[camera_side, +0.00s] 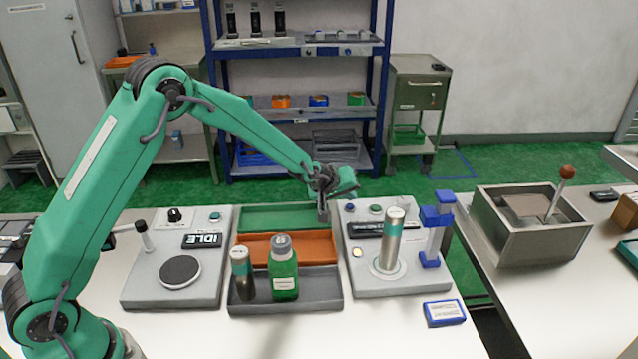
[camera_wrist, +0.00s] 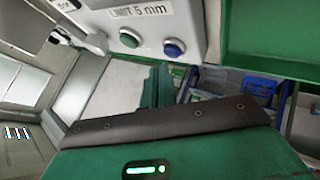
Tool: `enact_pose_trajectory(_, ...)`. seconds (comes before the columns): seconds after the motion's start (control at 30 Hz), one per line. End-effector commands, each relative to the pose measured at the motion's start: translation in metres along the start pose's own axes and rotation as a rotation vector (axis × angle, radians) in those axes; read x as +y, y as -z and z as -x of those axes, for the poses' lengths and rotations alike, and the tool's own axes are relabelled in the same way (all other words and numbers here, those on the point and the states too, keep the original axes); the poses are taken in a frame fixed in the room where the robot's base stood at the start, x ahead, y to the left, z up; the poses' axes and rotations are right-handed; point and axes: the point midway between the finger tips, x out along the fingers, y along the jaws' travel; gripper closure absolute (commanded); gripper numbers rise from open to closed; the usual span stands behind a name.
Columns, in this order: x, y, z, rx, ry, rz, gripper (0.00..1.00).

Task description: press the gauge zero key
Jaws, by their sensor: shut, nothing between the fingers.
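The gauge (camera_side: 405,282) is the grey unit on the right of the bench. It has a dark display (camera_side: 366,229), a blue key (camera_side: 349,208) and a green key (camera_side: 376,209) along its back edge. My gripper (camera_side: 323,216) points down just left of the gauge's back left corner, above the trays, and is shut and empty. In the wrist view, the green key (camera_wrist: 130,38) and blue key (camera_wrist: 173,48) show on the panel marked "LIMIT 5 mm", beyond my fingers (camera_wrist: 158,75). Which key is the zero key cannot be read.
A silver cylinder (camera_side: 393,240) stands upright on the gauge, beside a blue fixture (camera_side: 432,230). Green (camera_side: 270,212), orange and grey trays lie left of it; the grey one holds a green bottle (camera_side: 284,270) and another cylinder (camera_side: 242,275). An "IDLE" unit (camera_side: 140,290) stands further left.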

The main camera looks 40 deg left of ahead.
Motion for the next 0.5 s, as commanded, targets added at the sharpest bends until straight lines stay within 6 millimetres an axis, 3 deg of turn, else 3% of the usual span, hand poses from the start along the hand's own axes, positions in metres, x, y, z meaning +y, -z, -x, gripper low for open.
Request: enact_pose_trajectory(0.5, -0.0048, -0.0034, -0.0055, 0.000, 0.001, 0.000, 1.00)
